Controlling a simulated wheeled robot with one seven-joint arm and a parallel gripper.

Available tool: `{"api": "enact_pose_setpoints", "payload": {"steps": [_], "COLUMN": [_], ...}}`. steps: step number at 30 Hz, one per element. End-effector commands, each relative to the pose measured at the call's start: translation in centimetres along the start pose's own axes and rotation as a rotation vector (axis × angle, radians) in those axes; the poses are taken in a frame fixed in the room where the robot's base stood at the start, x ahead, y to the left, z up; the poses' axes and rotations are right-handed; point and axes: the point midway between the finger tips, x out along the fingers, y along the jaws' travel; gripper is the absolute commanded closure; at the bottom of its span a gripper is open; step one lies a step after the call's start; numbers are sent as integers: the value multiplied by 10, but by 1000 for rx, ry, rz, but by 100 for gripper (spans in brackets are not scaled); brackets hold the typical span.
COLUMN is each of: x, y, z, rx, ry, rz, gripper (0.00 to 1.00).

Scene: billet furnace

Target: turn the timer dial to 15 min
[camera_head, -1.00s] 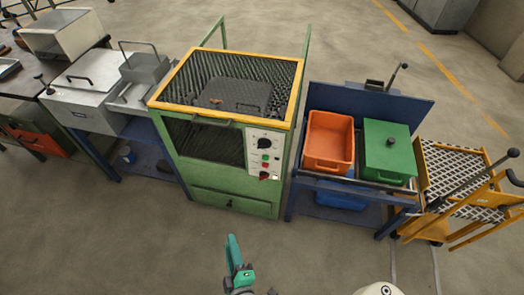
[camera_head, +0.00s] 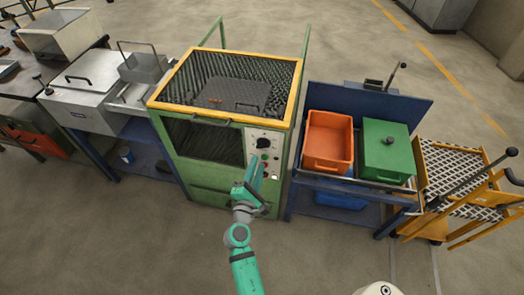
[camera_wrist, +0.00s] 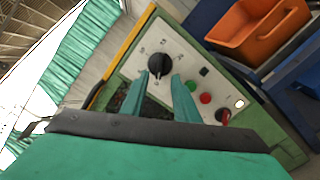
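The timer dial (camera_head: 263,143) is a round black knob on the pale control panel at the front right of the green furnace (camera_head: 186,170). In the wrist view the dial (camera_wrist: 160,64) sits just beyond my fingertips, with small marks around it too small to read. A light line shows on the knob's lower part in that picture. My gripper (camera_head: 256,162) is raised in front of the panel. In the wrist view its two teal fingers (camera_wrist: 159,80) are spread and empty, their tips near the dial's lower edge; contact cannot be told.
A green button (camera_wrist: 193,84), a red button (camera_wrist: 205,98) and a red-and-black knob (camera_wrist: 223,116) sit beside the dial. The furnace has a yellow top rim (camera_head: 222,121). A blue bench with an orange bin (camera_head: 327,164) and green box (camera_head: 387,168) stands to the right.

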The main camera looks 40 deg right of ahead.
Motion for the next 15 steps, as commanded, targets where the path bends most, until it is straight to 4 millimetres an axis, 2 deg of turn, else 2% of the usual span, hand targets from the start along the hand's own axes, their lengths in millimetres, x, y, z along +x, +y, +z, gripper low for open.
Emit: {"api": "enact_pose_setpoints", "payload": {"steps": [6, 15], "x": [41, 74], "y": [0, -2], "z": [2, 2], "rx": [3, 3], "ry": [-4, -3], "rz": [-1, -2], "gripper": [72, 72]}}
